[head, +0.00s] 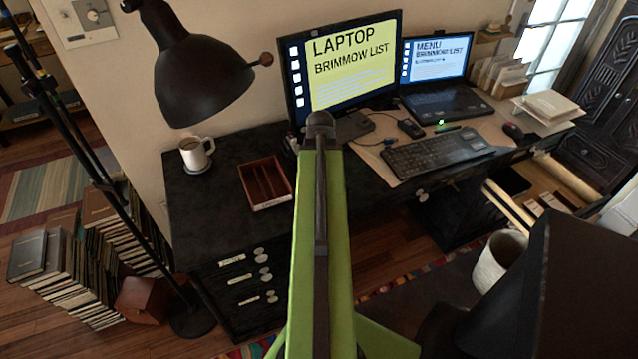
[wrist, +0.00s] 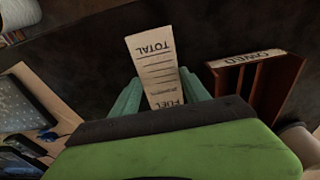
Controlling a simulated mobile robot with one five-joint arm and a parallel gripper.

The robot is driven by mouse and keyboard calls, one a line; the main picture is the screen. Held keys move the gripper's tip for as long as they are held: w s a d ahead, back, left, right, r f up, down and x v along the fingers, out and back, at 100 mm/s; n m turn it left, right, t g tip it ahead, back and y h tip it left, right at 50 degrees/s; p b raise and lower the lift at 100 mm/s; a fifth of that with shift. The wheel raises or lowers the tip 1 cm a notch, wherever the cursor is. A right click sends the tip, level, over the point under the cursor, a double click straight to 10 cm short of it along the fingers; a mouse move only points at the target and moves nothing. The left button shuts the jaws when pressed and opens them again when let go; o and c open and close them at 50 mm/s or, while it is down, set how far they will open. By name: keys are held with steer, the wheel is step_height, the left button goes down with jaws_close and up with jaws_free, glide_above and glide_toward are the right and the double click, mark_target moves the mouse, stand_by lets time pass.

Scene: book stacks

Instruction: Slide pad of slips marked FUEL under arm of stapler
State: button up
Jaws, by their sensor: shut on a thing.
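A cream pad of slips (wrist: 158,62) shows upside-down words TOTAL and FUEL in the wrist view. My gripper (wrist: 160,92) is shut on it, with one green finger on each side of its lower part. The pad's top end sticks out past the fingers, above the dark desk. In the head view my green arm hides the gripper and the pad. I cannot make out a stapler in either view.
A red-brown divided tray (head: 266,183) sits on the desk; its OWED label (wrist: 248,59) shows right of the pad in the wrist view. A mug (head: 196,154) and lamp (head: 195,70) stand left. The keyboard (head: 438,155), monitor (head: 345,62) and laptop (head: 437,75) are right.

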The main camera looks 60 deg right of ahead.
steer(key=shift+w+d, duration=0.65)
steer(key=shift+w, duration=0.2)
steer(key=shift+w+d, duration=0.6)
steer(key=shift+w, duration=0.25)
steer(key=o, duration=1.4)
steer(key=r+p, duration=0.5)
steer(key=s+a+r+p, duration=0.1)
steer(key=r+p, duration=1.1)
steer(key=shift+s+a+r, duration=0.1)
steer(key=shift+s+a, duration=0.1)
steer(key=shift+s, duration=0.1)
